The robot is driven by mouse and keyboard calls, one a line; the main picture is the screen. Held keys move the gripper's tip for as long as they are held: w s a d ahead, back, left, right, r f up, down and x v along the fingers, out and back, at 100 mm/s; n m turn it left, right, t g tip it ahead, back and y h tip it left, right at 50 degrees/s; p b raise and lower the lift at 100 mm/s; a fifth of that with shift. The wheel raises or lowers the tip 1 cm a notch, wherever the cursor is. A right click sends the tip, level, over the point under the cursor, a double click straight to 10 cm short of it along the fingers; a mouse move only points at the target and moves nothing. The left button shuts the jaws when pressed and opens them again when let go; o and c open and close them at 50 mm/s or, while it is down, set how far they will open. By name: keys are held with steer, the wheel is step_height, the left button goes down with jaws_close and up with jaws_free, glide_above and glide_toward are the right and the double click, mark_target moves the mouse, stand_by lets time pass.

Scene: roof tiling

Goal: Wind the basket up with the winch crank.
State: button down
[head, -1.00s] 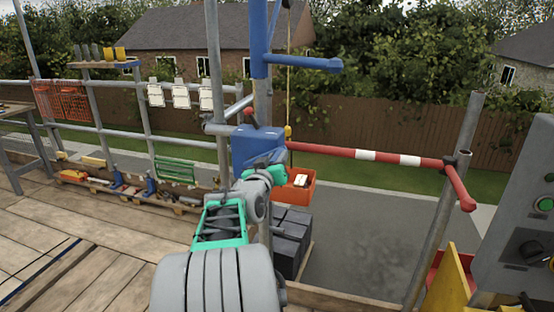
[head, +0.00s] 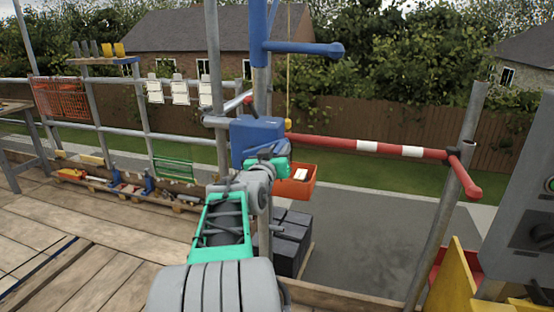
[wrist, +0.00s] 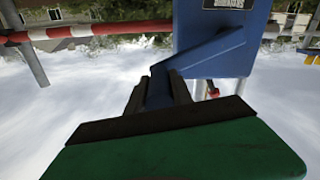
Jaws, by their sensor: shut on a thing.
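The blue winch (head: 256,137) is fixed to the scaffold upright. In the wrist view its blue body with a label (wrist: 228,28) fills the upper right. The blue crank arm (wrist: 207,55) slants down from it to my gripper. My gripper (wrist: 160,88) is shut on the crank's handle, mostly hidden between the dark fingers. In the head view my gripper (head: 268,166) is just below the winch. The orange basket (head: 299,190) shows partly behind my gripper, beyond the scaffold edge, with a pale item in it. A thin rope (head: 289,75) runs vertically above it.
A red-and-white bar (head: 365,146) crosses from the winch to the right-hand post (head: 447,200). Dark stacked blocks (head: 291,240) lie below the basket. A grey control box (head: 522,220) stands at the right. The plank deck (head: 80,235) at left is mostly clear.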

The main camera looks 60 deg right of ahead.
steer(key=shift+s+f, duration=0.1)
steer(key=shift+f, duration=0.25)
steer(key=c, duration=1.1)
jaws_free()
steer(key=shift+r, duration=0.1)
steer(key=a, duration=0.5)
steer(key=s+a, duration=0.1)
steer(key=a, duration=0.1)
steer(key=shift+s+a, duration=0.1)
steer(key=shift+a, duration=0.25)
